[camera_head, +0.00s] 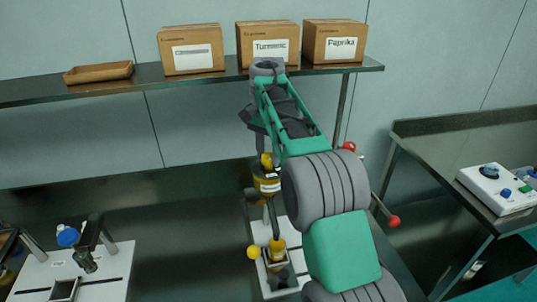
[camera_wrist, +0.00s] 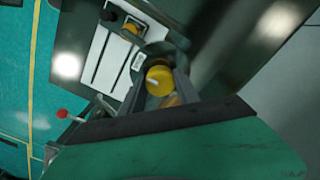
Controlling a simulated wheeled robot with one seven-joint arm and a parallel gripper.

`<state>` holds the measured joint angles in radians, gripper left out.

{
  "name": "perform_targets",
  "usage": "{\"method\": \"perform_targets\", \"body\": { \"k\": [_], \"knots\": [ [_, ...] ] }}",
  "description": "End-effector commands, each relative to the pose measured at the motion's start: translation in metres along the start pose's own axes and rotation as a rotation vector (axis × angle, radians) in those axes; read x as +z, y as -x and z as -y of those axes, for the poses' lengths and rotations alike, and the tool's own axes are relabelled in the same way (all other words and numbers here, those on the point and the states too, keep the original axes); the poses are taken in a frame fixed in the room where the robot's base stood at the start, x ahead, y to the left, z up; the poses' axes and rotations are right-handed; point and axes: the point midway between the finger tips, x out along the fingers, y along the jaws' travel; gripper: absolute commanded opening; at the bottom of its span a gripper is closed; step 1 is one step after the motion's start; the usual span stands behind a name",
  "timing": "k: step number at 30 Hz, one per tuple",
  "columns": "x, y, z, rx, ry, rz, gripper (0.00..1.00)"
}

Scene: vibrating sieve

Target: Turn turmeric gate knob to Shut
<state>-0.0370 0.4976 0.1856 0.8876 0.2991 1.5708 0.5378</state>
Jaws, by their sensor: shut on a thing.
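The yellow turmeric gate knob (camera_wrist: 157,76) shows near the middle of the wrist view, with a pale pointer mark on its round face. My gripper (camera_wrist: 162,88) has its dark jaws on either side of it and is shut on it. Where the mark points on any Shut or Open scale cannot be read. In the head view, my gripper (camera_head: 262,150) reaches down at the top of a dark-and-yellow turmeric hopper (camera_head: 267,185). My arm and jaws hide part of the hopper and knob there.
A yellow ball handle (camera_head: 254,252) and a yellow-rimmed outlet (camera_head: 277,249) sit below the hopper. Red ball handles (camera_head: 393,221) stand at right. Boxes labelled Turmeric (camera_head: 270,47) and Paprika (camera_head: 342,43) are on the shelf (camera_head: 220,76). A white control box (camera_head: 497,188) is on the right table.

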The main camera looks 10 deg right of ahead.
Motion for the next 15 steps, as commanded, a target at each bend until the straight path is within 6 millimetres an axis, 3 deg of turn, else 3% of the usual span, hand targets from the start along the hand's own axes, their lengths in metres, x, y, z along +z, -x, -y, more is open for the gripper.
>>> {"method": "perform_targets", "body": {
  "k": [9, 10, 15],
  "knots": [
    [0.0004, -0.0008, -0.0001, 0.001, -0.002, 0.001, 0.0],
    [0.0003, -0.0008, -0.0001, 0.001, -0.002, 0.001, 0.38],
    [0.0002, -0.0005, -0.0001, 0.001, -0.001, 0.001, 0.52]
  ]
}}
